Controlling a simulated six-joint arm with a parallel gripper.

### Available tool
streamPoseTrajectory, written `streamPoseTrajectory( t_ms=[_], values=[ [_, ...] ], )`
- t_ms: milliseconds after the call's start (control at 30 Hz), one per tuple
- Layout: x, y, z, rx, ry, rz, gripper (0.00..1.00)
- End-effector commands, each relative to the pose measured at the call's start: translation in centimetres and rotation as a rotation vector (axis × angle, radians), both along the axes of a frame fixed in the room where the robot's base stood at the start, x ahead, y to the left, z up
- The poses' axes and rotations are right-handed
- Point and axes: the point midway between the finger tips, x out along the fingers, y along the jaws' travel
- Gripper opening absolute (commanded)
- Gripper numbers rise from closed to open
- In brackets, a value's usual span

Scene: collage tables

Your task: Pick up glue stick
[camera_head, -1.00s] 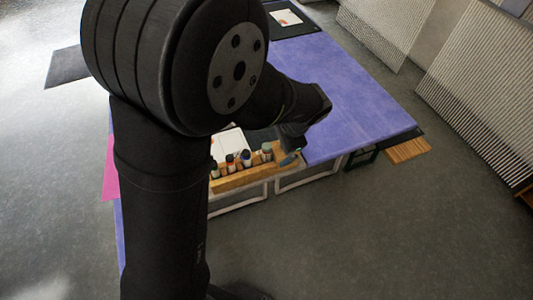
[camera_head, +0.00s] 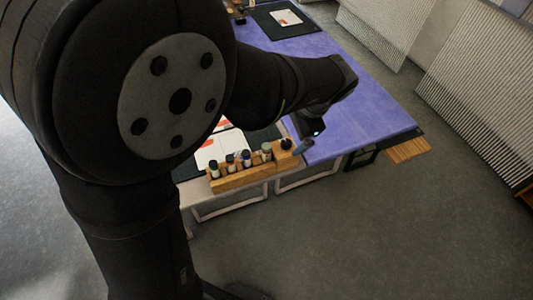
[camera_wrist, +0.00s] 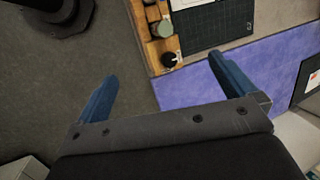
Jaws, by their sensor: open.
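A wooden rack (camera_head: 242,177) stands at the table's near edge in the head view, holding several small upright capped containers. I cannot tell which of them is the glue stick. The rack's end also shows in the wrist view (camera_wrist: 158,50), with a green-lidded container (camera_wrist: 163,28) and a dark round cap (camera_wrist: 170,59). My gripper (camera_wrist: 163,66) is open and empty, its blue fingers wide apart. In the head view my gripper (camera_head: 304,146) is just right of the rack's right end, beside a black-capped piece (camera_head: 285,145).
A purple table top (camera_head: 345,105) lies bare to the right of the rack. A dark mat (camera_wrist: 205,28) and white papers with red marks (camera_head: 213,150) lie behind the rack. Grey floor (camera_head: 370,220) is open in front.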

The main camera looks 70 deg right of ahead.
Motion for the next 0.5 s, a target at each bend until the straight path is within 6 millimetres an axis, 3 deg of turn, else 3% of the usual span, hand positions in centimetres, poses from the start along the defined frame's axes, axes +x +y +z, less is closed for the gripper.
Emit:
streamPoseTrajectory(
  t_ms=[367,500],
  values=[
    [-0.43,0.12,0.96,0.001,0.001,0.000,1.00],
    [-0.41,0.13,0.95,0.001,0.001,0.000,0.76]
  ],
)
